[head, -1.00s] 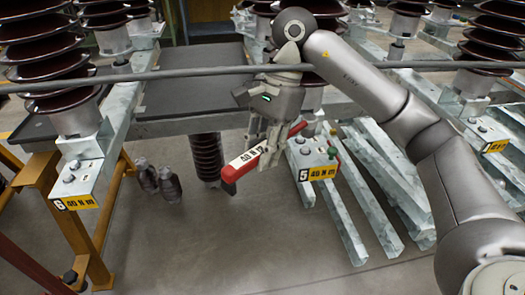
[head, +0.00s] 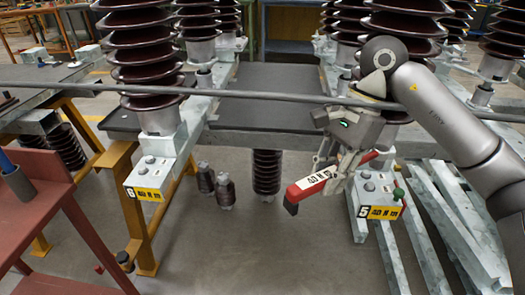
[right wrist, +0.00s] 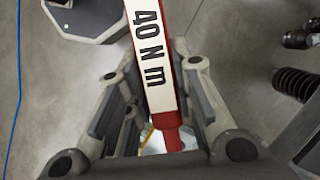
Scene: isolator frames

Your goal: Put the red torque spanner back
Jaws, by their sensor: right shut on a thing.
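The red torque spanner (head: 312,184) has a white label reading "40 N m" and a dark end. My right gripper (head: 336,178) is shut on it and holds it in the air, tilted, beside and in front of the number 5 end block. In the right wrist view the spanner (right wrist: 155,50) runs lengthwise between the fingers, with part of its red shaft showing below the label. Its far end by the number 5 block is partly hidden by the fingers. My left gripper is not in view.
The number 5 block (head: 378,190) and number 6 block (head: 147,178) carry yellow 40 N m plates. A red bench (head: 35,205) holding a blue-handled item (head: 12,175) stands at left. A grey bar (head: 250,94) crosses the view.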

